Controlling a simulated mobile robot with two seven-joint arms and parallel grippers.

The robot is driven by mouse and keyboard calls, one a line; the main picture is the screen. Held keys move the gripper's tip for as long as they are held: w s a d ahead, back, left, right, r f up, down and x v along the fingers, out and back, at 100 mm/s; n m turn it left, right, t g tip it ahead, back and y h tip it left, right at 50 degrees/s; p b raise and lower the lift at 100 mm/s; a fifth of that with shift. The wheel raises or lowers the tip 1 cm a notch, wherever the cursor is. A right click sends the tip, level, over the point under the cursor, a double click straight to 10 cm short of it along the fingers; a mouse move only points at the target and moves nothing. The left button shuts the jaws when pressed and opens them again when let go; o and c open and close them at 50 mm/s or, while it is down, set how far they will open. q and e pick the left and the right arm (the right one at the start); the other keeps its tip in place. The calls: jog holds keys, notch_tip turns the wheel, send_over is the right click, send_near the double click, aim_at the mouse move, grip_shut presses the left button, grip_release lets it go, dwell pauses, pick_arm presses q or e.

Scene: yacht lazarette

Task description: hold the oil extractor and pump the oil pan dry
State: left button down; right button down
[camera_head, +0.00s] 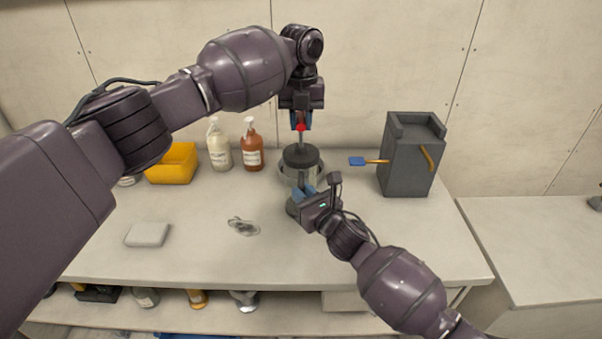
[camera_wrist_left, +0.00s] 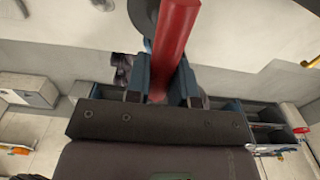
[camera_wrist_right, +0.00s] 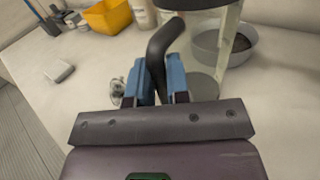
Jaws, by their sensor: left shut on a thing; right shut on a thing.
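The oil extractor has a black lid (camera_head: 300,157), a clear cylinder (camera_wrist_right: 207,62), a thin rod with a red pump handle (camera_head: 300,128) on top, and a black side handle (camera_wrist_right: 157,48). It stands upright on the bench. My left gripper (camera_head: 301,120) is shut on the red handle, which crosses between its fingers in the left wrist view (camera_wrist_left: 160,88). My right gripper (camera_head: 306,191) is shut on the black side handle, low in front of the extractor. The oil pan (camera_wrist_right: 252,52) is a round grey pan beside the cylinder. A dark patch shows inside it; the cylinder partly hides it.
A yellow bin (camera_head: 172,165), a cream bottle (camera_head: 219,149) and a brown bottle (camera_head: 252,152) stand at the back left. A grey block (camera_head: 408,160) stands at the right. A pale pad (camera_head: 148,235) and a small clear item (camera_head: 243,227) lie in front on the left.

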pick_arm(q)
jog(key=shift+r, duration=1.45)
jog(key=shift+f, duration=0.3)
dwell(0.4)
jog(key=shift+f, duration=2.95)
jog(key=shift+r, duration=0.15)
jog(key=shift+r, duration=3.15)
jog(key=shift+f, duration=0.3)
